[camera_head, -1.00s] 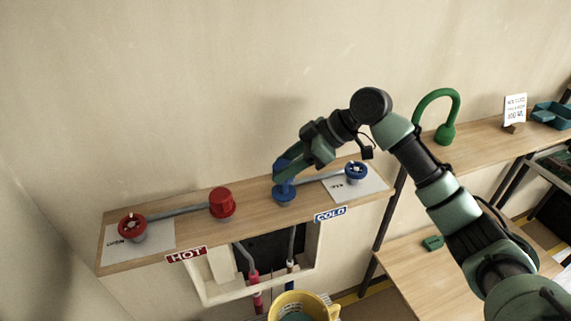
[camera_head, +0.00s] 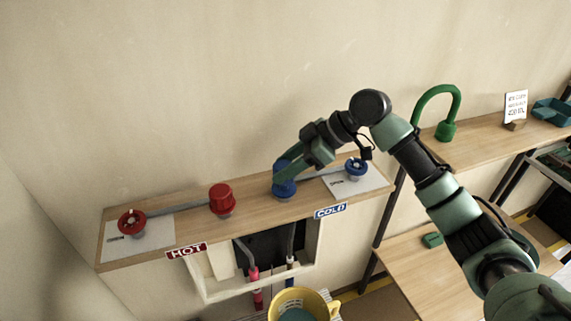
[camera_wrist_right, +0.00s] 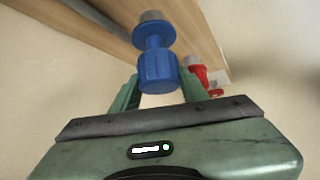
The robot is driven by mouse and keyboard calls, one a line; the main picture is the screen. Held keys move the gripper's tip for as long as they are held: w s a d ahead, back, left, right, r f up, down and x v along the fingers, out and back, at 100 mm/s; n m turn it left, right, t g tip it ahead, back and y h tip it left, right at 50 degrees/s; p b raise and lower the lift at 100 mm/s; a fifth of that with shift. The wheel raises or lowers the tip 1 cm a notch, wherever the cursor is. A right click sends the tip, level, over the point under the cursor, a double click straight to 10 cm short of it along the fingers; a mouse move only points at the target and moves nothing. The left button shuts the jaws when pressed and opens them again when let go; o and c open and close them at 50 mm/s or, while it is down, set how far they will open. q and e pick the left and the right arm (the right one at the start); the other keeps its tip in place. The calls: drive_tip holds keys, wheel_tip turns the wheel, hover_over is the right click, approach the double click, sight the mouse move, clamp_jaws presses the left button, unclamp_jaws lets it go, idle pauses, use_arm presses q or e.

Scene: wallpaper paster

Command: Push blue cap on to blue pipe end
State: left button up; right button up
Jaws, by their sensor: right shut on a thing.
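The blue cap (camera_wrist_right: 158,73) is a ribbed cylinder between the two fingers of my right gripper (camera_wrist_right: 160,88), which is shut on it. The blue pipe end (camera_wrist_right: 153,34) is a wider collar lined up with the cap, with a narrower blue neck between them in the right wrist view. In the head view the cap (camera_head: 284,171) sits low at the blue pipe end (camera_head: 285,190), upright and seemingly touching it; how far it is on cannot be told. My right gripper (camera_head: 283,166) reaches it from the upper right. My left gripper is not in view.
The wooden shelf (camera_head: 185,238) also holds a red cap (camera_head: 222,197), a red valve (camera_head: 132,221) on paper and a blue valve (camera_head: 356,170) on paper. The wall stands close behind. A yellow bucket (camera_head: 318,303) is below, and a green curved pipe (camera_head: 446,129) stands right.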

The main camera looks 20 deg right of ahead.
drive_tip(key=shift+f+b, duration=0.55)
drive_tip(key=shift+f, duration=1)
drive_tip(key=o, duration=1.4)
drive_tip(key=b+v, duration=0.2)
drive_tip(key=v, duration=0.5)
drive_tip(key=shift+s+d+r, duration=0.15)
drive_tip(key=shift+d+r, duration=0.1)
drive_tip(key=shift+f, duration=0.1)
